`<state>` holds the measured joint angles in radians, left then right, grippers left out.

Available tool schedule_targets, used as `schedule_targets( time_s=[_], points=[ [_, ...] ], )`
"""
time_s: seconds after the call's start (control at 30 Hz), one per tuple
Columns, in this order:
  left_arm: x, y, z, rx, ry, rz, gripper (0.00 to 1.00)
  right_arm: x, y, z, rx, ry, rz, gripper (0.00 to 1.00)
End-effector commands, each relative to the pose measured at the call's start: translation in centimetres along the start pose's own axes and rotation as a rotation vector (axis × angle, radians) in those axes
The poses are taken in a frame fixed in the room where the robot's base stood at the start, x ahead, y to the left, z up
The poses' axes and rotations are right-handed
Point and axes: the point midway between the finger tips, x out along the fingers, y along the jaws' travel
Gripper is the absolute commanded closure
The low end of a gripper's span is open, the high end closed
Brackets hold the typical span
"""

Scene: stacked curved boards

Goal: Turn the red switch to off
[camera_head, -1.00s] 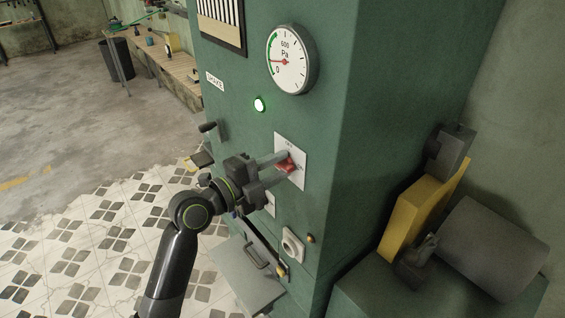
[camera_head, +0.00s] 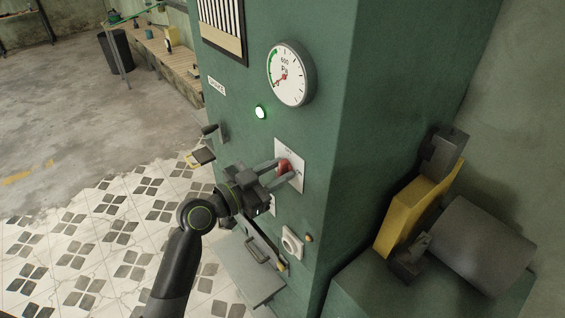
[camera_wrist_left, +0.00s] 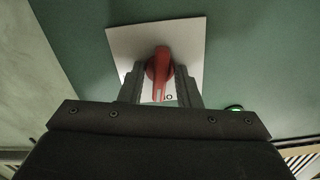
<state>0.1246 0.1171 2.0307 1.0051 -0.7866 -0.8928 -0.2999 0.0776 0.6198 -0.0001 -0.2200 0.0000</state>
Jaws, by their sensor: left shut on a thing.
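The red switch (camera_head: 284,167) is a rotary knob on a white plate (camera_head: 299,155) on the front of the green cabinet. My left gripper (camera_head: 285,173) reaches it from the left and is shut on the knob. In the left wrist view the red switch (camera_wrist_left: 159,68) stands between the two fingers of my left gripper (camera_wrist_left: 160,88), one on each side. A small mark shows on the white plate below the knob there; the rest of the lettering is too small to read. My right gripper is not in view.
A yellow and grey machine (camera_head: 415,215) stands at the right. Tiled floor (camera_head: 80,245) lies open at the left.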

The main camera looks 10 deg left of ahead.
Motion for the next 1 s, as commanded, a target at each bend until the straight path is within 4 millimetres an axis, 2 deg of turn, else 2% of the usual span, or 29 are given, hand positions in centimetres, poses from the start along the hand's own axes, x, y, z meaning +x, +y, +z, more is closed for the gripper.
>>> schedule_targets(
  time_s=[0.17, 0.2, 0.23, 0.57, 1.0],
  points=[
    [0.0, 0.0, -0.1, -0.147, -0.002, 0.0, 0.92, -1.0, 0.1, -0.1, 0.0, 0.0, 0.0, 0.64],
    [0.0, 0.0, 0.0, -0.154, -0.001, 0.0, 0.67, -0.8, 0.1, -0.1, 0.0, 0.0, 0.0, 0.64],
    [0.0, 0.0, 0.1, -0.152, -0.001, 0.0, 0.65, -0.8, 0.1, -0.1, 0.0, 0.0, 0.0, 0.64],
    [-0.5, 0.0, 0.1, -0.144, -0.001, -0.001, 0.65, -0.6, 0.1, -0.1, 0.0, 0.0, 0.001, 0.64],
    [-4.9, 0.0, 0.2, -0.142, -0.002, 0.0, 0.65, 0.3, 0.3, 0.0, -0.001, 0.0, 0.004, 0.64]
  ],
)
